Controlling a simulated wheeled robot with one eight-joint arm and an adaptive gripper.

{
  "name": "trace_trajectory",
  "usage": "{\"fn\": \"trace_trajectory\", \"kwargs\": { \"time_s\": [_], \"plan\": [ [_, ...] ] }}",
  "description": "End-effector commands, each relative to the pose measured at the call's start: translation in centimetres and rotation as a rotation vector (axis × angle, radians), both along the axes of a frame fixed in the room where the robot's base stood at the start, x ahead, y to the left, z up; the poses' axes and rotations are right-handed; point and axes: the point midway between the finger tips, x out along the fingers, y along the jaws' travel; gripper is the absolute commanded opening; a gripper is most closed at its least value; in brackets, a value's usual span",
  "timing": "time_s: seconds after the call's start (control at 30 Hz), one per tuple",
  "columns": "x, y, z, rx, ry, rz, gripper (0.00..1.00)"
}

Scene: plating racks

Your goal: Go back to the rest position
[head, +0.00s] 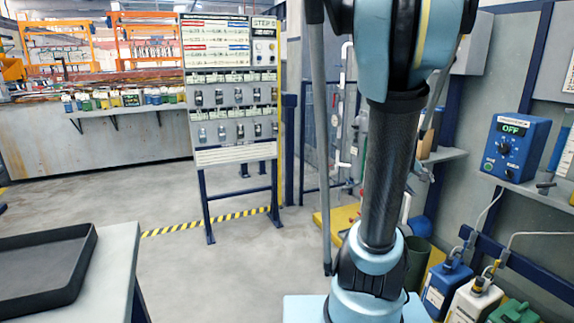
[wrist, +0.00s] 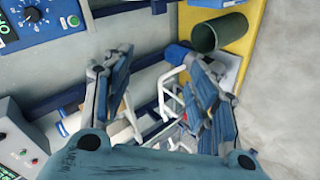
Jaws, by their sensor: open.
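My gripper (wrist: 162,80) shows in the wrist view with its two blue-padded fingers spread apart. Nothing is held between them. The fingers hang in the air above the floor-level gear, apart from it as far as I can tell. In the head view my arm stands upright at centre right; my gripper is not visible there.
A black tray (head: 45,270) lies on a table at left. A board rack (head: 232,90) stands ahead, with striped floor tape (head: 215,220) and open floor around it. At right, a blue control box (head: 516,147) sits on a shelf above jugs (head: 475,300).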

Motion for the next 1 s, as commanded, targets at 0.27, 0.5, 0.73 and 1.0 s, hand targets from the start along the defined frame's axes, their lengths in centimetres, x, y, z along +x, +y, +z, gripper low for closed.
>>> {"fn": "trace_trajectory", "kwargs": {
  "time_s": [0.27, 0.5, 0.73, 1.0],
  "plan": [
    [-4.0, 8.6, -2.7, 0.257, 0.003, -0.015, 0.53],
    [-8.5, 15.8, -5.2, 0.474, 0.051, -0.027, 0.53],
    [-13.5, 22.1, -7.4, 0.665, 0.131, -0.034, 0.53],
    [-17.3, 26.3, -8.7, 0.794, 0.207, -0.040, 0.53]
  ]
}}
